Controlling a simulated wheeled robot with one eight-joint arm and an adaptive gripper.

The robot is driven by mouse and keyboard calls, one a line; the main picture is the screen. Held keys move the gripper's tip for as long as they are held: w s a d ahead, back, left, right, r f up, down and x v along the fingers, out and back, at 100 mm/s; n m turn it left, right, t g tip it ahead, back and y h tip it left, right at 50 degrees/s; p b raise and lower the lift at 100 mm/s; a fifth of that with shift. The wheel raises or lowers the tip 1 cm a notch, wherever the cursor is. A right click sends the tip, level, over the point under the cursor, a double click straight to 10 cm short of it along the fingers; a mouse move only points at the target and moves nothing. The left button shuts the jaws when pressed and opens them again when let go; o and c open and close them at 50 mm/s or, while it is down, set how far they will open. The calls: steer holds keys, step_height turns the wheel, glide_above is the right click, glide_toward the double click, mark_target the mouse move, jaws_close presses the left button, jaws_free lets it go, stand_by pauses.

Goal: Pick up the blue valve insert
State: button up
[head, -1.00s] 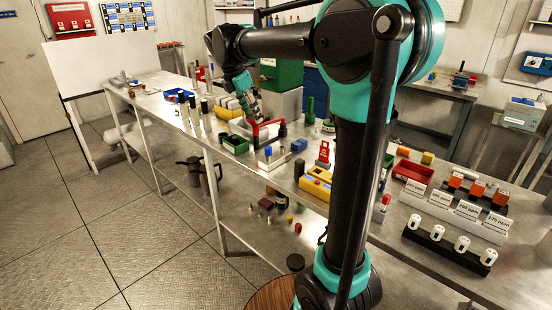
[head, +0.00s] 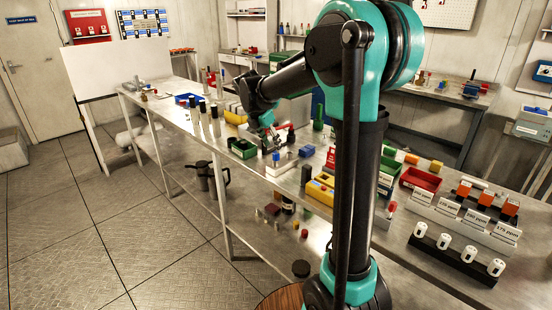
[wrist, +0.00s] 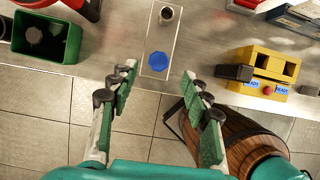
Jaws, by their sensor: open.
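The blue valve insert (wrist: 158,64) appears in the wrist view as a round blue piece at the near end of a pale narrow block (wrist: 156,38). In the head view it is a small blue spot (head: 276,156) on the workbench, just below my gripper (head: 270,138). My gripper (wrist: 160,80) is open and empty. Its green fingers stand apart on the left and right, with the insert ahead between their tips. I cannot tell the height gap. A dark round post or hole (wrist: 166,14) is at the block's far end.
A green open bin (wrist: 46,38) stands to the left and a yellow box (wrist: 264,68) to the right. A red curved part (wrist: 85,8) is at the upper left. The bench edge runs just below the block. A wooden barrel (wrist: 228,140) stands below, at the right.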

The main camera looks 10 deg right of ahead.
mark_target(275, 153)
steer(key=shift+x, duration=2.75)
steer(key=shift+w+a, duration=0.1)
jaws_close()
steer(key=shift+r, duration=0.1)
step_height(275, 153, up, 20)
